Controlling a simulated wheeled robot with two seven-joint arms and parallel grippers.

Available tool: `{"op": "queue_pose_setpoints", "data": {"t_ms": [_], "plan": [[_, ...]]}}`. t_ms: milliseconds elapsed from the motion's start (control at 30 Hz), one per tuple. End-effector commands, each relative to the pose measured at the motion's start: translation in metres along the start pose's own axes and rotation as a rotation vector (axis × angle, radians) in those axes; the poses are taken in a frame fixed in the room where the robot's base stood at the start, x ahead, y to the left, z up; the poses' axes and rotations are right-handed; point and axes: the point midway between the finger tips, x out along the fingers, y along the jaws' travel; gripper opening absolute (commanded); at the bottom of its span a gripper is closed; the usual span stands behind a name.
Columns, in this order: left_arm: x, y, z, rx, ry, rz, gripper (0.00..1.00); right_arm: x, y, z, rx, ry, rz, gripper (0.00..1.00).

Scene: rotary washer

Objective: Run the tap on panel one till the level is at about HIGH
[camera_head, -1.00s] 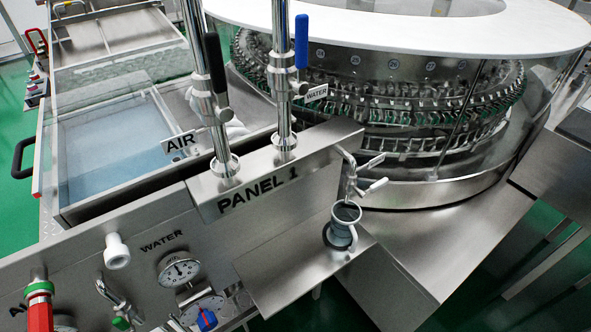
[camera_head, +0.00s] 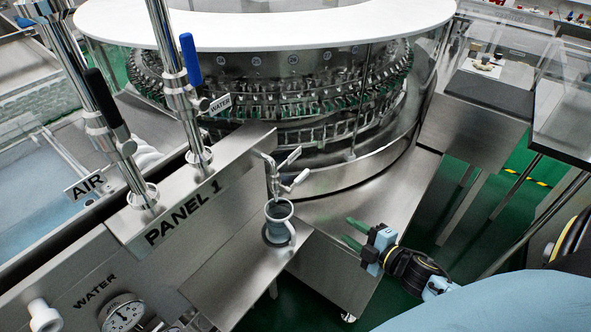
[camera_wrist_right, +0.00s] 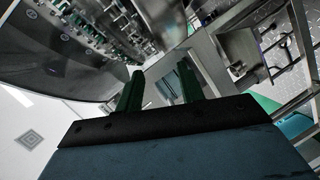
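Panel one (camera_head: 200,205) is the steel panel labelled "PANEL 1". Its small tap (camera_head: 287,182) sticks out at the right end, with two lever handles. A grey-blue jug (camera_head: 280,222) stands upright under the tap's spout on a steel shelf (camera_head: 222,272). The water level and any HIGH mark cannot be made out. My right gripper (camera_head: 352,234) is to the right of the jug, apart from it, with its green fingers spread and empty. In the right wrist view the two fingers (camera_wrist_right: 160,92) are also apart with nothing between them. My left gripper is not in view.
The round washer (camera_head: 275,95) stands behind. A gauge (camera_head: 122,314) is at the lower left. A steel side table (camera_head: 490,100) is at the right.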

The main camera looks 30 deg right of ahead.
Motion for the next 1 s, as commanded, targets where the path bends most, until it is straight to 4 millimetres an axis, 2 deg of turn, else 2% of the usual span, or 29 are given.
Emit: {"op": "queue_pose_setpoints", "data": {"t_ms": [33,100,200,300,433,533,1000], "plan": [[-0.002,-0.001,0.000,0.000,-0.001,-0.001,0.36,-0.001,0.033,-0.017,-0.093,0.068,0.047,0.38],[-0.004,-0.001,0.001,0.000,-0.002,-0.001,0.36,-0.004,0.067,-0.039,-0.205,0.149,0.102,0.38],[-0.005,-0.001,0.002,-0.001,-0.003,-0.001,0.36,-0.009,0.099,-0.063,-0.323,0.228,0.155,0.38],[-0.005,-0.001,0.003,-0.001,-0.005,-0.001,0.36,-0.012,0.115,-0.076,-0.389,0.270,0.184,0.38],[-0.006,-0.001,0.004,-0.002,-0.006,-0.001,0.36,-0.007,0.121,-0.084,-0.411,0.286,0.195,0.38],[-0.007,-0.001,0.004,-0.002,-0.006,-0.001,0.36,0.005,0.123,-0.088,-0.410,0.286,0.197,0.38],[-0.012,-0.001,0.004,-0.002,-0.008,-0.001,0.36,0.086,0.134,-0.113,-0.405,0.283,0.196,0.38]]}}
